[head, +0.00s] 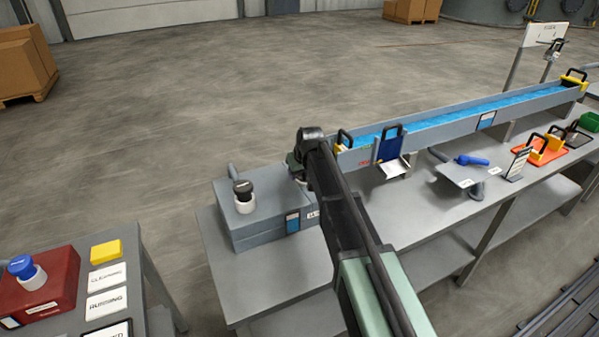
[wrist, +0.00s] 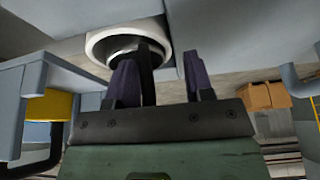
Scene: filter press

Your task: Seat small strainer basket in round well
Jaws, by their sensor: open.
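My gripper (wrist: 162,75) shows in the wrist view with its two purple-grey fingers apart. A white round ring (wrist: 104,42) with a pale metallic inside lies just beyond the left finger. A dark upright piece (wrist: 147,72) stands across the ring beside that finger; I cannot tell whether it is gripped or only behind. In the head view my arm hides most of the gripper, near the left end of the blue-filled trough (head: 470,108). I cannot identify the small strainer basket or the round well for certain in either view.
A grey box (head: 262,222) with a black knob in a white collar (head: 244,204) stands left of my arm. A blue plate (head: 389,146) hangs on the trough. A red box (head: 45,290) stands at lower left. Coloured trays (head: 540,152) lie at right. The bench front is clear.

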